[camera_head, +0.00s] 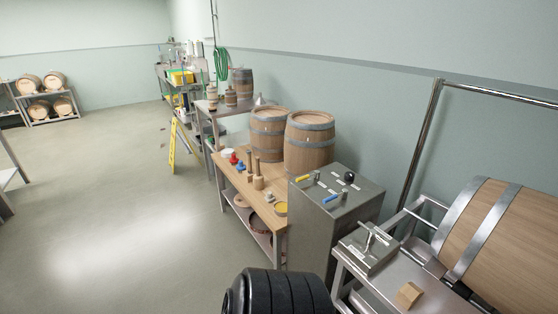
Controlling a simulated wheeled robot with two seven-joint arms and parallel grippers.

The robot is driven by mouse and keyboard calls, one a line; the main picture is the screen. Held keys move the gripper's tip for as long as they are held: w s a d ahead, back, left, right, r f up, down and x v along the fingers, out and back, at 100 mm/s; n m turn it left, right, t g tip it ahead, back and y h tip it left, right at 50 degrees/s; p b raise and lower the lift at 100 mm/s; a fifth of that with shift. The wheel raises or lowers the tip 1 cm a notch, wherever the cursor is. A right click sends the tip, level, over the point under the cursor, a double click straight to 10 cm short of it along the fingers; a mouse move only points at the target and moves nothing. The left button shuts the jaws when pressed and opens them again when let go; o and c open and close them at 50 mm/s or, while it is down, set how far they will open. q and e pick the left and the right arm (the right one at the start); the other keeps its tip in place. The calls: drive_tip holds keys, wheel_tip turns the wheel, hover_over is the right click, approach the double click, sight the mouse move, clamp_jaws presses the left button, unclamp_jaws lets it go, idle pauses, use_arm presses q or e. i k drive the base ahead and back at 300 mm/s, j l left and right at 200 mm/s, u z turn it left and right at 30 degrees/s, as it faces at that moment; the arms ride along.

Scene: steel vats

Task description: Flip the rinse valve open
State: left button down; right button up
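A grey steel cabinet (332,238) stands right of centre. On its top are a yellow-handled valve lever (304,178), a blue-handled valve lever (332,197) and a black round knob (349,177), with small white labels too small to read. A smaller steel box (370,250) with a metal lever (368,234) sits on the steel stand in front of it. I cannot tell from the labels which of these is the rinse valve. Neither of my grippers shows in the head view.
A large barrel (513,240) lies on a steel stand (385,292) at right, with a wooden block (409,294) near it. A wooden bench (236,182) with tools and barrels stands behind the cabinet. A yellow floor sign (173,148) stands farther back. The floor at left is clear.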

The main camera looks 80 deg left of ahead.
sight(344, 193)
drive_tip(key=u, duration=2.15)
drive_tip(key=i+j+z, duration=0.1)
drive_tip(key=j, duration=0.35)
drive_tip(key=i+j, duration=0.25)
drive_tip(key=j, duration=0.25)
drive_tip(key=i+j+z, duration=0.15)
drive_tip(key=j, duration=0.35)
drive_tip(key=i+j+z, duration=0.1)
drive_tip(key=j, duration=0.4)
drive_tip(key=i+j+z, duration=0.1)
drive_tip(key=j, duration=0.4)
drive_tip(key=i+j, duration=0.15)
drive_tip(key=j, duration=0.35)
drive_tip(key=i+j+z, duration=0.15)
drive_tip(key=j, duration=0.4)
drive_tip(key=k+l, duration=0.05)
